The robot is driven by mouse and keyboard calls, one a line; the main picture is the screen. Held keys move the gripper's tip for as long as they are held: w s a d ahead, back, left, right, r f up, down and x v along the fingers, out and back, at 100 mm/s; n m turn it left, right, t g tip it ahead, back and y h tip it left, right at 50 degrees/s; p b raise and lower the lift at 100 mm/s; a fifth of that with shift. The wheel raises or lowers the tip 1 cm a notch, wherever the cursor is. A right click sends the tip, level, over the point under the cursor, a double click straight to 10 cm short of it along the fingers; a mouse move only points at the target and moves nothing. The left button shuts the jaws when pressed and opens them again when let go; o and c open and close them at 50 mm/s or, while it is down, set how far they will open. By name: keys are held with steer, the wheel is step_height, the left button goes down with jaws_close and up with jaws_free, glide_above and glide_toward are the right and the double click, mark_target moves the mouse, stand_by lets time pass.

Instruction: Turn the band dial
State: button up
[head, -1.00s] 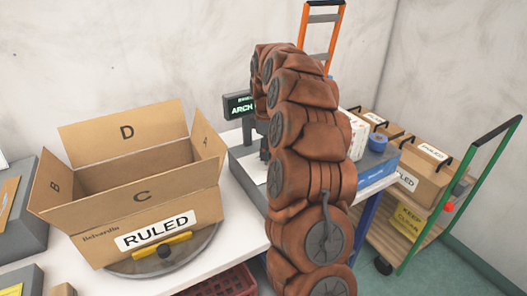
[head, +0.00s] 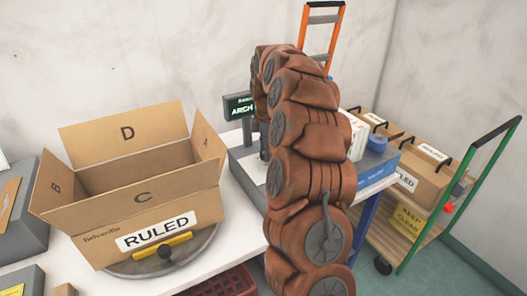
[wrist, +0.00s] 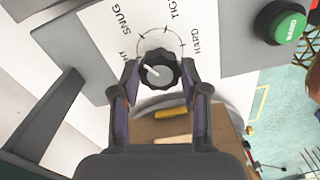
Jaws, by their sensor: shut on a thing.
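The band dial (wrist: 160,71) is a black scalloped knob with a pale pointer line on a white plate, in the wrist view. The words SNUG and HARD and parts of other labels stand around it. The pointer aims toward the left and slightly up in the picture. My gripper (wrist: 159,80) is shut on the dial, one finger on each side.
A green BAND button (wrist: 289,27) sits right of the dial. In the head view an open carton marked RULED (head: 150,215) stands on a round turntable (head: 190,255). A display (head: 238,106) rises behind my arm. A cart (head: 440,222) with cartons stands at right.

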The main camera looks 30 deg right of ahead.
steer(key=shift+w+r, duration=0.15)
steer(key=o, duration=1.1)
steer(key=shift+o, duration=0.2)
step_height(320, 180, up, 12)
steer(key=shift+a, duration=0.15)
stand_by(0.5)
